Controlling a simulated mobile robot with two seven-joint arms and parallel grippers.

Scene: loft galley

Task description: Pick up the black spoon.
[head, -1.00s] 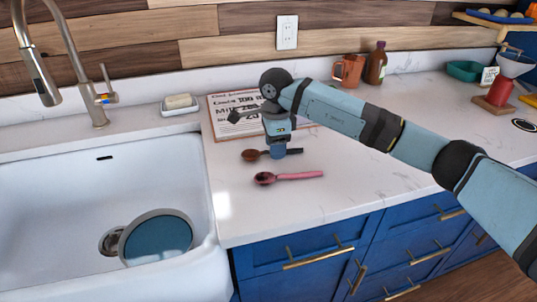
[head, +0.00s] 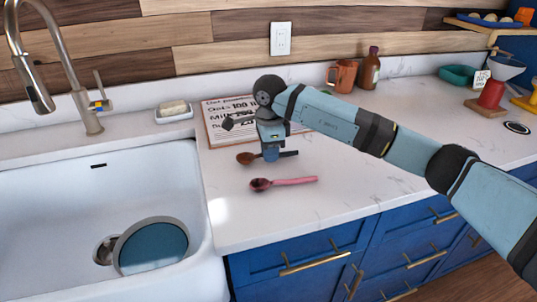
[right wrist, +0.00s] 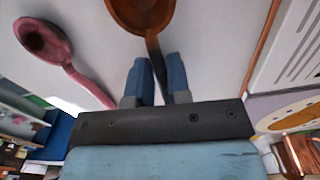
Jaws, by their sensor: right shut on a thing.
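The spoon (head: 246,158) in my right gripper has a brown bowl and a dark, almost black handle. It shows at the counter beside the recipe board, bowl to the left. My right gripper (head: 271,155) points down over it, shut on the handle just behind the bowl. In the right wrist view, the dark handle of the spoon (right wrist: 142,14) runs between the two blue fingers (right wrist: 160,66). I cannot tell whether the spoon still touches the counter. My left gripper is not in view.
A pink spoon (head: 290,181) lies close in front, also in the right wrist view (right wrist: 44,42). The recipe board (head: 213,137) is behind my gripper. The white sink (head: 100,205) is at left. A brown mug (head: 342,76) and bottle (head: 370,70) stand behind my arm.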

